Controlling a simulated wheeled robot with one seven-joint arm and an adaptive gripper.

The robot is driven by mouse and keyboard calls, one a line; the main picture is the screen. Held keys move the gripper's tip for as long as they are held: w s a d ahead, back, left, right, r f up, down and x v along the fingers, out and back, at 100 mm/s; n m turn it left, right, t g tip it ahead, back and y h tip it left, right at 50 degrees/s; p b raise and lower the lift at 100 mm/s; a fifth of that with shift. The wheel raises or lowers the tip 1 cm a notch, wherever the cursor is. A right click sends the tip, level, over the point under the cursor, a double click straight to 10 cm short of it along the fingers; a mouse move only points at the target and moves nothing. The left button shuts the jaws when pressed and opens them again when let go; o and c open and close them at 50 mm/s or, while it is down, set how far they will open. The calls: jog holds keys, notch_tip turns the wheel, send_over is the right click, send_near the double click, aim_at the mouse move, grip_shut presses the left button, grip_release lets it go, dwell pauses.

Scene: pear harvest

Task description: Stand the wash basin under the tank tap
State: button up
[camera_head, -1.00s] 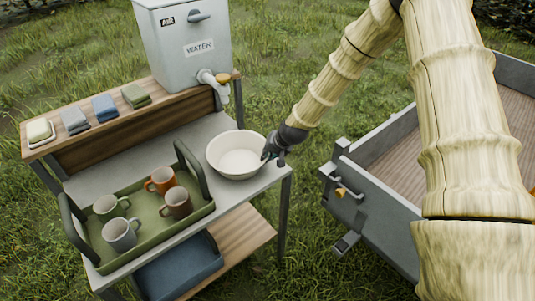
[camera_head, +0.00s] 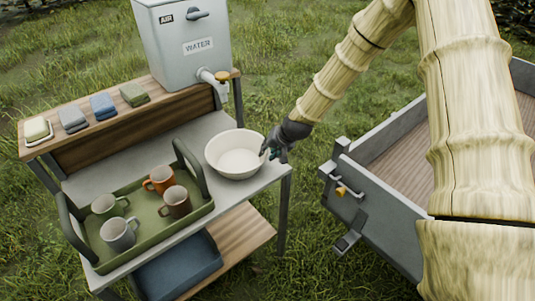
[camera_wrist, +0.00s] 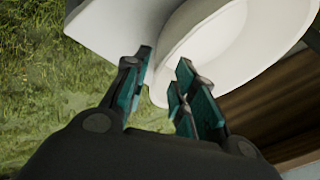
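The white wash basin (camera_head: 237,159) stands upright on the right end of the grey worktop. The grey tank (camera_head: 184,45) labelled WATER stands on the raised wooden shelf behind. My gripper (camera_head: 272,151) is at the basin's right rim. In the wrist view, the teal-padded fingers (camera_wrist: 164,82) are apart, with the basin's pale rim (camera_wrist: 172,72) at and between their tips. Whether the pads touch the rim cannot be told.
A green tray (camera_head: 152,228) with several mugs stands left of the basin. Soap and folded cloths (camera_head: 103,105) lie on the wooden shelf (camera_head: 70,134). A blue bin (camera_head: 180,268) is below. A grey cart (camera_head: 375,205) stands right. Bare worktop lies under the tap.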

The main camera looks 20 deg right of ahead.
jog(key=b+v, duration=0.2)
jog(key=v, duration=0.7)
jog(key=shift+s+r, duration=0.15)
jog(key=shift+r, duration=0.05)
jog(key=s+a+f+n+g, duration=0.1)
jog(key=s+a+f+g, duration=0.1)
jog(key=s+f, duration=0.9)
jog(key=s+a+f+n+g+h, duration=0.1)
jog(key=s+f, duration=0.6)
jog(key=s, duration=0.3)
jog(key=s+a+f+n+g, duration=0.1)
jog(key=s+f+n, duration=0.1)
jog(key=s+f, duration=0.4)
jog(key=s+a+f+n+g+h, duration=0.1)
jog(key=s+f, duration=0.6)
jog(key=s, duration=0.8)
jog(key=shift+s+f+g+h, duration=0.3)
jog(key=shift+s+f+g, duration=0.05)
jog(key=shift+g, duration=0.25)
jog(key=shift+a, duration=0.1)
